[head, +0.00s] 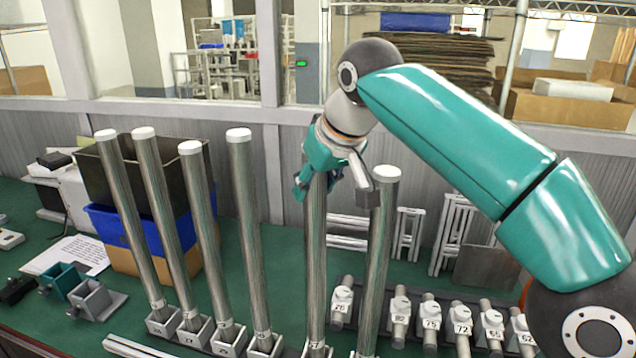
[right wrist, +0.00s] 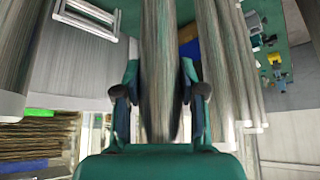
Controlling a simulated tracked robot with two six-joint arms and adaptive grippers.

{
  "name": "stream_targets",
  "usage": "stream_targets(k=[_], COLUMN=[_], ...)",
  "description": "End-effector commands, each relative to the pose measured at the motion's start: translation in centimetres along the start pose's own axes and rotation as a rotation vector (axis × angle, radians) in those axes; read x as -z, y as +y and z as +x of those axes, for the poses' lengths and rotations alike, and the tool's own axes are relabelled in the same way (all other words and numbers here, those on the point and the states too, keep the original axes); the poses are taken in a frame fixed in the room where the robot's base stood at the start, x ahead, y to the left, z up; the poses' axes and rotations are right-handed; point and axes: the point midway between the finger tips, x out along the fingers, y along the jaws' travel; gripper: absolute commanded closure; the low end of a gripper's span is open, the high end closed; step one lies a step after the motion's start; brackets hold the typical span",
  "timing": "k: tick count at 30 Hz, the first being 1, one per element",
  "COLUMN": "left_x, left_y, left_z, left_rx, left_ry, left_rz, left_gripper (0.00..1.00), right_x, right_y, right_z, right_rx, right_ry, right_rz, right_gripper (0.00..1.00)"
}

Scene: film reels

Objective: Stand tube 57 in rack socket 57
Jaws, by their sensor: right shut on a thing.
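My right gripper (head: 325,186) is shut around the upper part of a tall, streaked grey metal tube (head: 315,255). The tube stands close to upright, and its top is hidden by the gripper. A tag near its foot (head: 317,346) seems to read 57. The lower end meets the bottom picture edge, so I cannot tell whether it sits in a socket. In the right wrist view the tube (right wrist: 158,60) runs between both fingers. Rack sockets (head: 196,331) with number tags hold several white-capped tubes (head: 205,240) to the left. My left gripper is not in view.
Another white-capped tube (head: 378,260) stands close to the right of the held one. Numbered fittings (head: 430,318) line the right side. A blue bin (head: 112,224), a paper sheet (head: 70,256) and small teal-and-grey clamps (head: 92,298) lie left on the green table.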

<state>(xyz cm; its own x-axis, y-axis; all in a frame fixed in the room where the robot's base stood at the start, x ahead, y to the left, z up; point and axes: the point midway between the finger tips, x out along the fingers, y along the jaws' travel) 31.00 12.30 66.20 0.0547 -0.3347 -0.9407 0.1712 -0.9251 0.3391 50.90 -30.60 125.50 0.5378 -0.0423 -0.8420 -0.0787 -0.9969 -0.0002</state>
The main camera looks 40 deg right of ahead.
Motion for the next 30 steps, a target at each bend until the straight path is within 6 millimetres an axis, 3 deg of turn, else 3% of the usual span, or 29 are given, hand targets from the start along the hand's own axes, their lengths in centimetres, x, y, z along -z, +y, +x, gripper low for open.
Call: stream_targets(k=[30], left_x=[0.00], left_y=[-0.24], left_z=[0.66], left_rx=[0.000], left_ry=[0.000], left_rz=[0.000], left_gripper=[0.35], right_x=[-0.56], right_y=[0.10], right_z=[0.72], right_rx=[0.000], right_ry=[0.004], right_rz=[0.002], right_gripper=[1.00])
